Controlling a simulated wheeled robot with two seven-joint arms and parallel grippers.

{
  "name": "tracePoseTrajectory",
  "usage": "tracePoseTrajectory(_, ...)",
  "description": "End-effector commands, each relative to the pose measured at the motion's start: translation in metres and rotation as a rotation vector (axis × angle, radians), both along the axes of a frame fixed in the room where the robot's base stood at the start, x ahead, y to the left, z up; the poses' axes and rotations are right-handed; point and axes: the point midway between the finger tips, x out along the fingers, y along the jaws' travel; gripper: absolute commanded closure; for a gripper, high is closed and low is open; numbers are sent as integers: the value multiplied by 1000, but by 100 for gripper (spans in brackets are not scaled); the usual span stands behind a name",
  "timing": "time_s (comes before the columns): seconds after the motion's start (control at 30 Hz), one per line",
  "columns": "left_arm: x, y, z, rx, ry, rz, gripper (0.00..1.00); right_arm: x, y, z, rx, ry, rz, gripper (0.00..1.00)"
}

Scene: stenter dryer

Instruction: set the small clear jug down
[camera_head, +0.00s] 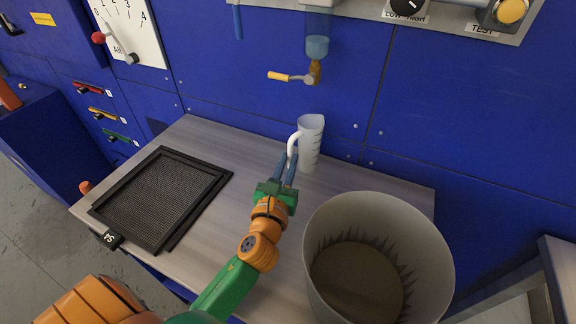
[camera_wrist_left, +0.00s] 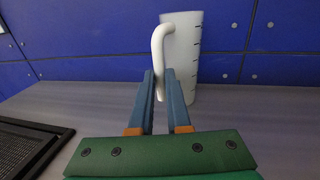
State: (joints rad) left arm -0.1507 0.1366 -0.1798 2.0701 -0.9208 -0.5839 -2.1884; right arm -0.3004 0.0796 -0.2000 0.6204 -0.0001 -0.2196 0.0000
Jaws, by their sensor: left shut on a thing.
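The small clear jug (camera_head: 311,142), whitish with dark measuring marks and a white handle, stands upright at the back of the grey table, below the tap. It looks to be on or just above the table top; I cannot tell which. My left gripper (camera_head: 287,167) is shut on the jug's handle. In the left wrist view the jug (camera_wrist_left: 184,50) is upright, and the left gripper's fingers (camera_wrist_left: 160,85) lie on either side of the handle. My right gripper is not in view.
A black framed mesh screen (camera_head: 160,198) lies on the table's left part. A large grey bin (camera_head: 421,235) with a jagged inner pattern stands at the right, close to my left arm. A brass tap (camera_head: 315,72) with a yellow handle hangs above the jug. The blue panel wall (camera_head: 270,110) closes off the back.

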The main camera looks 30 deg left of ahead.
Motion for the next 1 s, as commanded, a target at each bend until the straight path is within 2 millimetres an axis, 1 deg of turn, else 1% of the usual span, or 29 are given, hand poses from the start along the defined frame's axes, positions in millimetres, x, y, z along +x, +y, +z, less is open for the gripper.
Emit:
tracePoseTrajectory(0.17,0,0,-3,1,0,0,100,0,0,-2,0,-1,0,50)
tracePoseTrajectory(0.2,0,0,-3,2,1,0,82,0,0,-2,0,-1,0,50)
tracePoseTrajectory(0.27,0,0,-2,1,0,0,66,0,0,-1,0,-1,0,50)
tracePoseTrajectory(0.3,0,0,-2,1,0,0,55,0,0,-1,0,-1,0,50)
tracePoseTrajectory(0.57,0,0,-2,1,0,0,55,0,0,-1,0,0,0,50)
tracePoseTrajectory(0.67,-2,-1,1,0,1,0,55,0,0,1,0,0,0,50)
tracePoseTrajectory(0.77,-20,-5,-2,0,4,-1,55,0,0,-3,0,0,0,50)
tracePoseTrajectory(0.9,-58,-15,-4,-3,6,-1,55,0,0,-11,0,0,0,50)
tracePoseTrajectory(1.0,-83,-22,-5,-1,5,0,55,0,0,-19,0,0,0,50)
